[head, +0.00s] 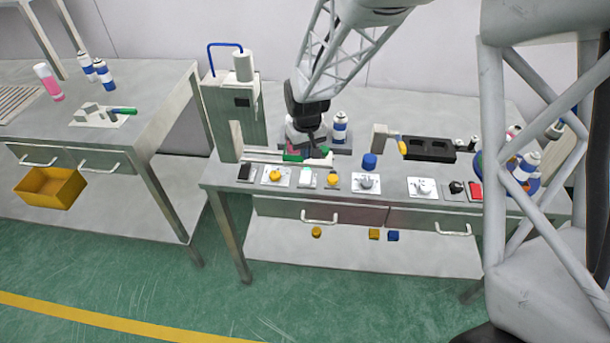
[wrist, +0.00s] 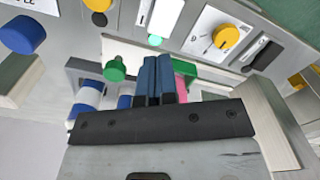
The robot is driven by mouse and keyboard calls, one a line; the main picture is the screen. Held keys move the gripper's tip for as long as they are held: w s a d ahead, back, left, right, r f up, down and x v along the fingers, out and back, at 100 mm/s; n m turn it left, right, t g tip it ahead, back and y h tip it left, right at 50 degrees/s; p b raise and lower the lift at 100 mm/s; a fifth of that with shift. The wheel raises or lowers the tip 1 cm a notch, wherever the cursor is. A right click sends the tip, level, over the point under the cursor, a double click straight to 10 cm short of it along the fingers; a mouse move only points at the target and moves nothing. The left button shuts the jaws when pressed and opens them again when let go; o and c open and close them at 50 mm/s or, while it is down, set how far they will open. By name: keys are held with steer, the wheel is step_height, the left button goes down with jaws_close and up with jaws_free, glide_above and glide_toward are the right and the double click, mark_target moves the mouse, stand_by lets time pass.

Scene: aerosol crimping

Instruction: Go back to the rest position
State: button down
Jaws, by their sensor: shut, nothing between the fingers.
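My gripper (head: 321,150) is low over the back-middle of the workbench (head: 228,180), just right of the grey press machine (head: 222,110). In the wrist view its two dark blue fingers (wrist: 160,62) are closed together with nothing between them. A green part (head: 292,157) is beside the fingers, and a green knob (wrist: 115,69) shows left of them in the wrist view. A pink item (wrist: 182,88) is partly hidden behind the fingers. I cannot tell whether the fingers touch anything.
Blue-and-white cans (head: 340,130) stand close behind my gripper. A blue cap (head: 369,161), a black block (head: 428,149) and several cards with knobs (head: 366,183) are to the right and front. A second table (head: 150,105) stands left, past a gap. The air above the bench front is clear.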

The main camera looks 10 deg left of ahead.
steer(key=shift+r, duration=0.3)
steer(key=shift+d+r, duration=0.1)
stand_by(0.3)
steer(key=shift+s+d+r, duration=0.1)
steer(key=shift+d+r, duration=0.05)
steer(key=shift+r, duration=0.05)
steer(key=s+d+r+m+t, duration=0.1)
steer(key=s+d+r, duration=0.4)
steer(key=d+r, duration=0.2)
steer(key=s+d+r+m, duration=0.2)
steer(key=s+d+r, duration=0.4)
steer(key=d+r, duration=0.15)
steer(key=s+d+r+m, duration=0.1)
steer(key=s+d+r, duration=0.1)
steer(key=s, duration=0.4)
steer(key=s+d+r+m+t, duration=0.1)
steer(key=s+d+r, duration=0.1)
steer(key=s+d, duration=0.3)
steer(key=s+d+r+m, duration=0.1)
steer(key=s+d+r, duration=0.2)
steer(key=s, duration=0.5)
steer(key=shift+s+d+t, duration=0.2)
steer(key=shift+d+t, duration=0.1)
steer(key=shift+d, duration=0.15)
steer(key=shift+w, duration=0.15)
